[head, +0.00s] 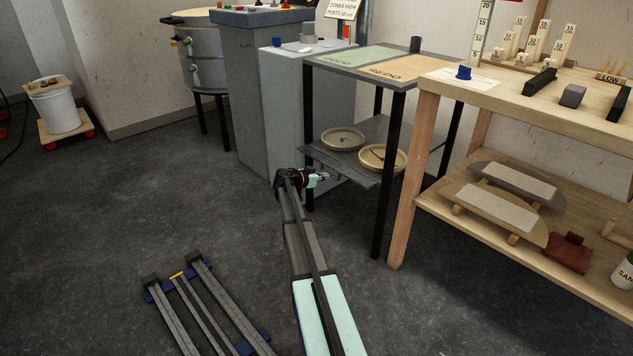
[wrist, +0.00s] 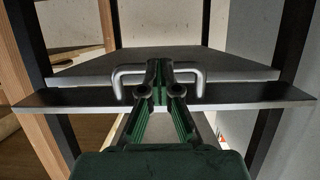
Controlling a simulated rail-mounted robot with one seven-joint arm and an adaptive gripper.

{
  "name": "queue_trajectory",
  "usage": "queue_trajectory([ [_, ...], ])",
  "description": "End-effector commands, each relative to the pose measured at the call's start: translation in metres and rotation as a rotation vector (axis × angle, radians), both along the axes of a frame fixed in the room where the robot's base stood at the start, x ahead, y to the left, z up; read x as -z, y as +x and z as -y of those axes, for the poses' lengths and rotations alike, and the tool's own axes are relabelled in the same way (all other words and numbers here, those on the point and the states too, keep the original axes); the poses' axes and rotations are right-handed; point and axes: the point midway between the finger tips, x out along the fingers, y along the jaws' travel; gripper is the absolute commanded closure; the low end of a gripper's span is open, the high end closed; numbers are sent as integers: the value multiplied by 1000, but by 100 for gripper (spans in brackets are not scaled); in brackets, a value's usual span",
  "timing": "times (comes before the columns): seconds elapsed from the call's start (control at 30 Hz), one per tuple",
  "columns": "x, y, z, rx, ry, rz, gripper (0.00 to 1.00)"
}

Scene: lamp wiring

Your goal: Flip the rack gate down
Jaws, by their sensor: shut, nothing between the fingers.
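The rack gate (wrist: 75,96) is a dark flat bar across the front of the rack's lower shelf (wrist: 220,62), between two dark posts. Its grey U-shaped handle (wrist: 197,75) shows on both sides of my fingers in the wrist view. My gripper (wrist: 160,72) is shut and empty, its fingertips overlapping the middle of the handle. I cannot tell whether they touch it. In the head view my gripper (head: 320,178) is at the shelf's front edge, and the gate is hard to make out there.
Two round dishes (head: 343,139) (head: 382,158) sit on the rack's lower shelf. A grey cabinet (head: 285,110) stands left of the rack and a wooden bench (head: 420,95) stands right. A rail-like frame (head: 205,300) lies on the floor at front left. Open floor is on the left.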

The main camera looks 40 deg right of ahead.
Motion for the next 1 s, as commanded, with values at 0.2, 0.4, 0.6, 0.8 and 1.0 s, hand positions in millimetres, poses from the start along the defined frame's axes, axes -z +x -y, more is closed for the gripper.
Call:
queue_trajectory([
  [0.2,10,-5,10,8,2,-1,100],
  [0.4,11,-6,13,10,2,-1,100],
  [0.6,11,-7,13,10,2,-1,100],
  [0.8,11,-6,13,10,2,-1,100],
  [1.0,12,-7,7,9,2,0,100],
])
